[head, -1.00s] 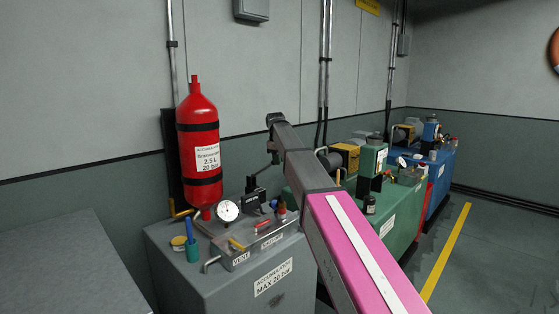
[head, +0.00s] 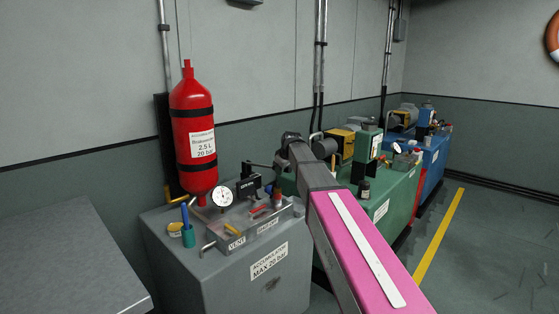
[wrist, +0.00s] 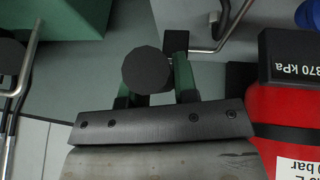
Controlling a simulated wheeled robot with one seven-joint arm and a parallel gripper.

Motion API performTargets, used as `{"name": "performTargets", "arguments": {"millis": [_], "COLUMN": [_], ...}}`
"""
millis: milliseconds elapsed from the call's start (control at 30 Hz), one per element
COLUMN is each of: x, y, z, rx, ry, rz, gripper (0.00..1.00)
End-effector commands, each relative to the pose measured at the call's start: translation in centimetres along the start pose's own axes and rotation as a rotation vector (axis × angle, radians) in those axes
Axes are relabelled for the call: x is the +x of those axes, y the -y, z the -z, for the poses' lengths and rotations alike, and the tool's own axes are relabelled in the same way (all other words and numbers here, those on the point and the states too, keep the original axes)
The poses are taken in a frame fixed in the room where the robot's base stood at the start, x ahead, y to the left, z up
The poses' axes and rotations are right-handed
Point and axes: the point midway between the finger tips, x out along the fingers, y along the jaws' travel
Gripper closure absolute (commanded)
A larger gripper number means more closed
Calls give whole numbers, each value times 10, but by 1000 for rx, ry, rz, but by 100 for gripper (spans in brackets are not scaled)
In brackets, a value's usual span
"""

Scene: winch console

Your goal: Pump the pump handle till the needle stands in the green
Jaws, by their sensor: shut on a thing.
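The grey console (head: 225,283) carries a round white gauge (head: 222,196); its needle is too small to read against any green band. My gripper (head: 286,145) reaches over the back right of the console, at the end of the dark and pink arm. In the wrist view the green fingers of my gripper (wrist: 157,90) stand on either side of a round black knob (wrist: 147,69), the grip of the pump handle. They are shut on it. A thin dark rod (head: 262,165) of the handle shows in the head view; my arm hides much of the pump.
A red accumulator bottle (head: 192,140) stands behind the console. Red and yellow levers (head: 259,209) and a blue-and-green item (head: 187,230) are on top. Green (head: 385,190) and blue (head: 437,160) consoles stand beyond.

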Motion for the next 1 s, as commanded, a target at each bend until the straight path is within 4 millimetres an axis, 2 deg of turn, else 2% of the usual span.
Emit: {"name": "performTargets", "arguments": {"millis": [67, 300, 800, 833, 867, 900, 1000], "x": [8, 23, 27, 27, 27, 27, 27], "y": [4, 6, 6, 6, 6, 6, 6], "z": [-8, -16, -17, -17, -17, -17, -17], "rx": [7, 19, 20, 20, 20, 20, 20], "ry": [-35, -108, -126, -126, -126, -126, -126], "rz": [-2, -11, -13, -13, -13, -13, -14], "gripper": [100, 100, 100, 63, 53, 47, 47]}}
